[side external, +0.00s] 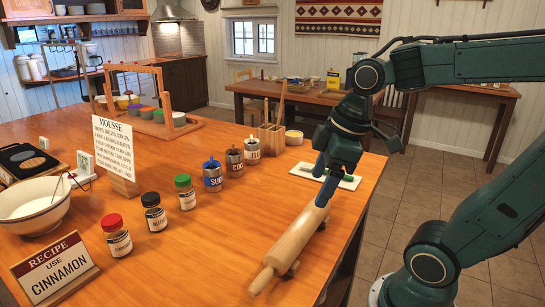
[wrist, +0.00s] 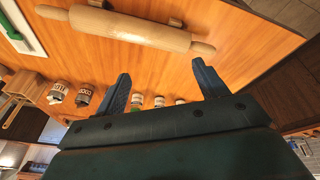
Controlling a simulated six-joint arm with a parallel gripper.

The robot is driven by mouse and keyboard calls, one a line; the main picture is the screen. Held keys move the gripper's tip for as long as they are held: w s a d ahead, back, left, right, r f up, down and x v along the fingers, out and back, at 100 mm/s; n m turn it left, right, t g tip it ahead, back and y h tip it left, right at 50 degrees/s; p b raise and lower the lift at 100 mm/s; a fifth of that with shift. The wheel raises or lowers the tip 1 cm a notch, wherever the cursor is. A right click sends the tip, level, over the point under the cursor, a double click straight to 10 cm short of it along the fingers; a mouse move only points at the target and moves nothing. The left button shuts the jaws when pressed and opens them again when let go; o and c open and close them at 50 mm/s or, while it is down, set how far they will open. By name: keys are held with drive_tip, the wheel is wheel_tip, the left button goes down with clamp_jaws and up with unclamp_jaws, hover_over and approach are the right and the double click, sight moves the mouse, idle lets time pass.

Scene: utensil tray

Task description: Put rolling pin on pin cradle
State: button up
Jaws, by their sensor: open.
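The wooden rolling pin (side external: 291,243) lies near the right edge of the table. It also spans the top of the wrist view (wrist: 130,28). Small dark supports of the pin cradle (side external: 293,268) show beneath its right side, and their ends show in the wrist view (wrist: 175,22). The pin appears to rest on them, though the contact is mostly hidden. My gripper (side external: 326,185) is at the pin's far end in the side view. In the wrist view its blue fingers (wrist: 160,72) are spread and empty, with the pin beyond their tips.
Spice jars (side external: 154,212) and labelled tins (side external: 213,175) stand left of the pin. A recipe sign (side external: 54,267), a bowl (side external: 30,206) and a mousse sign (side external: 114,150) are further left. A white tray (side external: 345,182) lies behind my gripper. The table is clear between jars and pin.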

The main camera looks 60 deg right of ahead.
drive_tip(key=shift+s+a+r+m+t+h, duration=0.1)
drive_tip(key=shift+s+a+r+m+t, duration=0.2)
drive_tip(key=shift+s+m, duration=0.5)
drive_tip(key=shift+s+a+f+m+t+h, duration=0.1)
drive_tip(key=shift+s+m+t, duration=0.35)
drive_tip(key=shift+m, duration=0.6)
drive_tip(key=shift+s+a+r+m+t+h, duration=0.1)
drive_tip(key=shift+s+a+r+m+t, duration=0.2)
drive_tip(key=shift+s+m, duration=0.5)
